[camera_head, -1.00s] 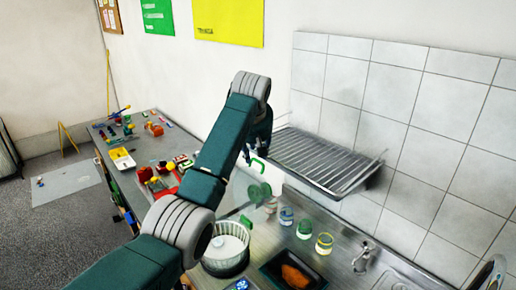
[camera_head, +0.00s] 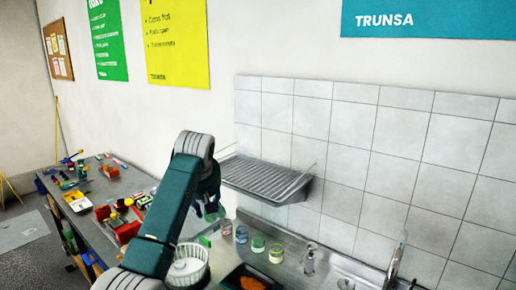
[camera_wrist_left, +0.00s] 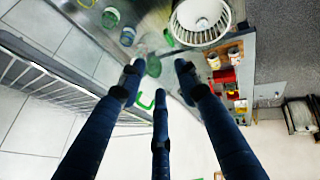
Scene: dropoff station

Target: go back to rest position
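My left gripper (camera_head: 210,203) hangs at the end of my teal arm, in front of the wire rack and above the sink counter. In the left wrist view its three dark blue fingers (camera_wrist_left: 160,75) are spread apart, with no object clearly held. A green item (camera_wrist_left: 153,66) and a green loop (camera_wrist_left: 147,101) show between or beyond the fingers; their distance from them is unclear. In the head view a green translucent item (camera_head: 213,213) shows just below the gripper. My right gripper is not in view.
A wire rack (camera_head: 265,179) is fixed to the tiled wall close to my left gripper. A white basket (camera_head: 188,268), several jars (camera_head: 257,243) and a dark tray (camera_head: 232,274) stand on the counter. A side table (camera_head: 92,213) at left holds toys and tools.

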